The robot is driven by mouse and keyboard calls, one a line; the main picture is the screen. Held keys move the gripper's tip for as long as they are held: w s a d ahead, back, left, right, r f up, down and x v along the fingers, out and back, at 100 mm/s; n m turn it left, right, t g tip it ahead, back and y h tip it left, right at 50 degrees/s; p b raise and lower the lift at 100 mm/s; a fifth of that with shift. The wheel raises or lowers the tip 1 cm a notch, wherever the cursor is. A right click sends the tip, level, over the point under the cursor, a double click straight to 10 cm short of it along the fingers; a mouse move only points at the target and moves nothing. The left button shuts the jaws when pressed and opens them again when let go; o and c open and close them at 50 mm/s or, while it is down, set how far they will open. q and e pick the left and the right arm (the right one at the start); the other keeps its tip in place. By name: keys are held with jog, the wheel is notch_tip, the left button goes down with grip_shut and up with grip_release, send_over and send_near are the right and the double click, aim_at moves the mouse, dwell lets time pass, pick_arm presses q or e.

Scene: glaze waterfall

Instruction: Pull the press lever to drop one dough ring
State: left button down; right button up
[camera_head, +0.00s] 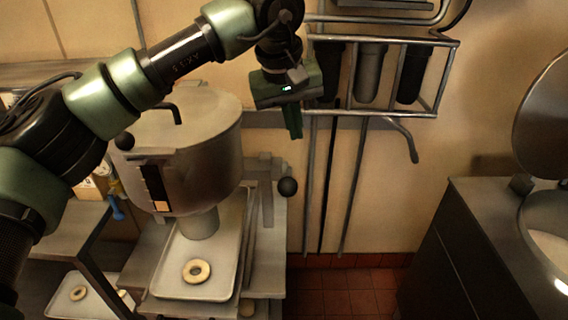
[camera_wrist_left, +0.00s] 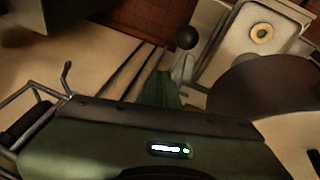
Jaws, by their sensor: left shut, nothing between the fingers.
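The dough press (camera_head: 185,165) is a steel drum with a spout above a tray (camera_head: 172,280). A black ball knob (camera_head: 288,186) sits at its right side; the knob and its thin rod also show in the wrist view (camera_wrist_left: 187,37). Another black ball (camera_head: 124,140) is at the drum's left. One dough ring (camera_head: 196,271) lies on the tray under the spout, also seen in the wrist view (camera_wrist_left: 262,33). My left gripper (camera_head: 294,128) is shut and empty, fingers pointing down, above the right knob and apart from it. My right gripper is out of view.
A wall rack (camera_head: 436,100) with dark cylinders and hanging pipes stands behind my left gripper. A second tray (camera_head: 100,304) with a dough ring (camera_head: 78,293) is at lower left. A dark cabinet (camera_head: 465,250) with a round lidded vessel is at right. The tiled floor (camera_head: 345,290) between is clear.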

pick_arm(q)
jog(key=a+r, duration=0.1)
jog(key=w+a+r+y, duration=0.1)
jog(key=a, duration=0.1)
jog(key=f+p, duration=0.2)
jog(key=f, duration=0.1)
jog(key=f+p, duration=0.1)
jog(key=f, duration=0.3)
jog(key=d+f+p, duration=0.1)
jog(key=f+p, duration=0.1)
jog(key=f, duration=0.2)
jog(key=shift+f+p, duration=0.2)
jog(key=shift+p, duration=0.15)
jog(key=shift+f, duration=0.15)
